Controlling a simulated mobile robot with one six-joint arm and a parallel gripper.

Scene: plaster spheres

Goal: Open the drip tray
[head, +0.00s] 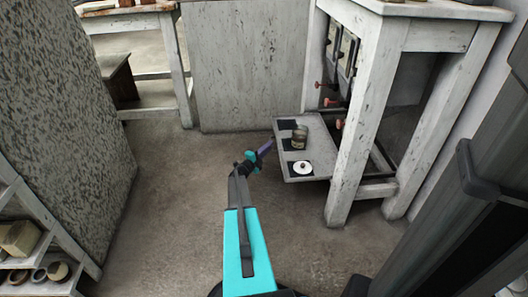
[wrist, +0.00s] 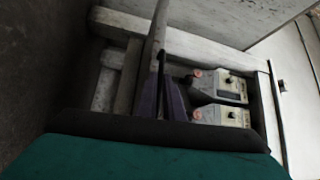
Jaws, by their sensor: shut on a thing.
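The drip tray (head: 319,140) is a grey flat tray. It juts out to the left from between the legs of the white wooden stand in the head view. A dark cup (head: 300,139) and a small white round piece (head: 302,168) sit on it, on dark squares. My gripper (head: 268,146) has purple fingers and is at the tray's outer left edge. In the wrist view my gripper (wrist: 165,88) is shut on the tray's edge (wrist: 153,62), which shows as a thin grey strip. The exact contact is partly hidden by the fingers.
The white stand (head: 352,150) has thick legs right of the tray and red knobs beneath its top. Grey boxes (wrist: 222,115) with red knobs show in the wrist view. A shelf (head: 45,240) stands at left. The floor (head: 170,200) left of my arm is clear.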

